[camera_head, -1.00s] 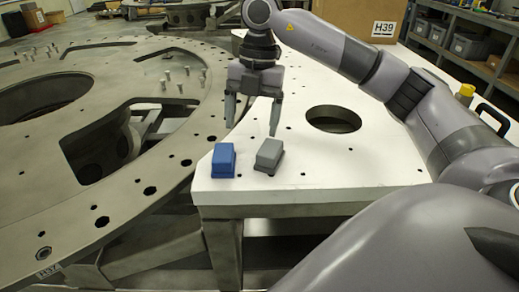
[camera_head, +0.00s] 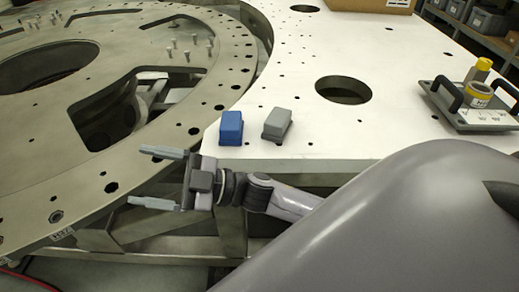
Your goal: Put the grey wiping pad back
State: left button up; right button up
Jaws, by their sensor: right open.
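The grey wiping pad (camera_head: 277,124) sits on the white table top near its front left corner, just right of a blue pad (camera_head: 231,127). My right gripper (camera_head: 150,177) is open and empty, its fingers pointing left. It is in front of and left of the table's front corner, over the edge of the large metal ring, apart from both pads. My left gripper is not in view.
The white table (camera_head: 310,148) has a round hole (camera_head: 343,90) behind the grey pad. A grey tray (camera_head: 456,118) with handles, a yellow tape roll and a yellow-capped item stands at the right. The large metal turret ring (camera_head: 203,108) fills the left. A cardboard box (camera_head: 370,5) is at the back.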

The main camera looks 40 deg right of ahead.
jog(key=s+d+f+m+t+h, duration=0.1)
jog(key=d+f+m+t+h, duration=0.1)
jog(key=d+f+m+h, duration=0.35)
jog(key=s+d+f+m+t+h, duration=0.2)
jog(key=f+m+h, duration=0.5)
jog(key=f, duration=0.3)
jog(key=s+d+f+m+g+h, duration=0.2)
jog(key=s+d+f+g+h, duration=0.2)
jog(key=s+f, duration=0.7)
jog(key=shift+s+f+g, duration=0.2)
jog(key=shift+f+g, duration=0.6)
jog(key=shift+d+m, duration=0.1)
jog(key=shift+m, duration=0.15)
